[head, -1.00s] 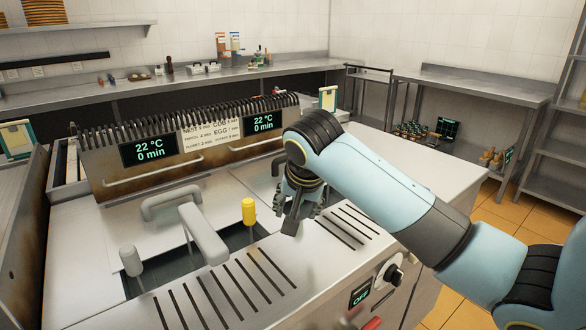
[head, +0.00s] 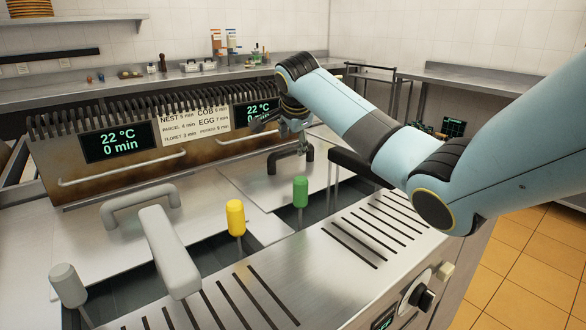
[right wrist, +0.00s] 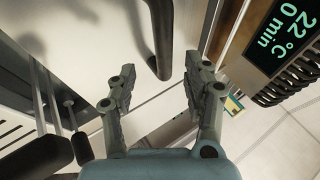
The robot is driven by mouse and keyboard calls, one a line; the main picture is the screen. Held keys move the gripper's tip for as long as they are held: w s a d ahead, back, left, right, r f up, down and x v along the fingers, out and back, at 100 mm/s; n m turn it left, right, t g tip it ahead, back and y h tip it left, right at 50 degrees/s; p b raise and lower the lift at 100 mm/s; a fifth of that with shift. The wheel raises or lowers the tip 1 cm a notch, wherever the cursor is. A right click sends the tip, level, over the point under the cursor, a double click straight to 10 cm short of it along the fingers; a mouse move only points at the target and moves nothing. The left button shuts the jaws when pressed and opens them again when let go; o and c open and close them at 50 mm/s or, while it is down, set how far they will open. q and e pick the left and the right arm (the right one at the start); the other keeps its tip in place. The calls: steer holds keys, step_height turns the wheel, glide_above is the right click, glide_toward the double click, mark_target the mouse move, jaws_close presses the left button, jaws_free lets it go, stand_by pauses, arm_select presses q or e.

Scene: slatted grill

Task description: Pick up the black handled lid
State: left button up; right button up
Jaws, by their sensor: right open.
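The black handled lid (head: 248,186) is a flat metal plate on the right half of the cooker. Its black arched handle (head: 272,162) stands up at the back, partly behind my gripper. My right gripper (head: 282,136) is open and above the handle, pointing down. In the right wrist view the handle (right wrist: 161,40) reaches from the top edge to between the two open fingers, with bare lid (right wrist: 100,50) around it. I cannot tell whether the fingers touch it. My left gripper is not in view.
A grey-handled lid (head: 85,235) lies to the left. A thick grey handle (head: 165,250), a yellow knob (head: 236,217), a green knob (head: 301,191) and a long black handle (head: 358,166) stick up around the lids. A panel with displays (head: 115,142) rises behind.

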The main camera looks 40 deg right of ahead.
mark_target(292, 149)
steer(key=x, duration=0.6)
steer(key=shift+w+f+b, duration=0.25)
steer(key=shift+w+b, duration=0.1)
steer(key=shift+w, duration=0.1)
steer(key=shift+a, duration=0.1)
jaws_close()
steer(key=shift+r, duration=0.1)
